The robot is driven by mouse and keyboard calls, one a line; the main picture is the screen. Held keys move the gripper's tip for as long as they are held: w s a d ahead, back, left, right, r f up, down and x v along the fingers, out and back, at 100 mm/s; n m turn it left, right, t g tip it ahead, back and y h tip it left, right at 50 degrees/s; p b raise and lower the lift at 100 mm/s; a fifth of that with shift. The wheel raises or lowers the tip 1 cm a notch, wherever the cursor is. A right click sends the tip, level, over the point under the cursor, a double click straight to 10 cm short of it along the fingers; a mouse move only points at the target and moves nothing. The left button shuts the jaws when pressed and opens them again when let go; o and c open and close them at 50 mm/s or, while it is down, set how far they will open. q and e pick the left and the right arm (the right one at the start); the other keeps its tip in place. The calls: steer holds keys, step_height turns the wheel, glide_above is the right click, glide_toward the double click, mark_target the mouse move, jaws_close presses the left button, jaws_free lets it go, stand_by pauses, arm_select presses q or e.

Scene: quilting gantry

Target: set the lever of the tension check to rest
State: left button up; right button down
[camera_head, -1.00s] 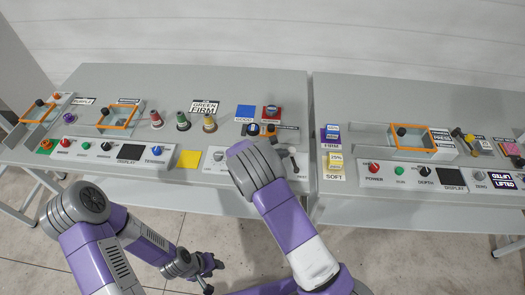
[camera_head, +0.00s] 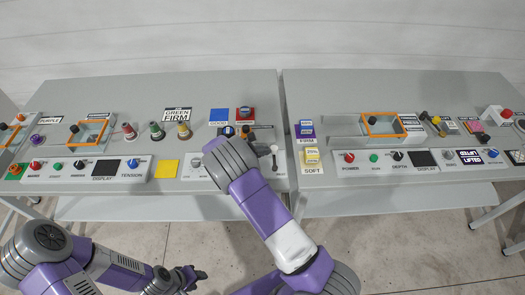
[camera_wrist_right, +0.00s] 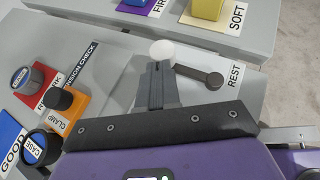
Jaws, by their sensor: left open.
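The tension check lever has a white ball knob (camera_wrist_right: 163,52) and a dark arm (camera_wrist_right: 198,75) running to a round pivot. The arm points away from the REST label (camera_wrist_right: 235,76). In the head view the lever (camera_head: 275,158) stands just right of my right arm, its knob on the far side. My right gripper (camera_wrist_right: 155,72) has its narrow fingers together, right at the knob; I cannot tell whether they touch it. In the head view my right arm hides that gripper. My left gripper (camera_head: 194,278) is open, low in front of the table and away from the lever.
A purple FIRM block (camera_head: 306,130) and yellow SOFT block (camera_head: 312,156) stand on the neighbouring table.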

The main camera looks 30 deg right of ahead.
steer(key=shift+d, duration=0.1)
steer(key=a, duration=0.5)
steer(key=shift+w+a+r+p, duration=0.1)
steer(key=shift+a+r+p, duration=0.2)
steer(key=shift+r, duration=0.1)
steer(key=v, duration=0.8)
steer(key=shift+w+a+r+p, duration=0.1)
steer(key=shift+w+a+p, duration=0.1)
steer(key=shift+p, duration=0.15)
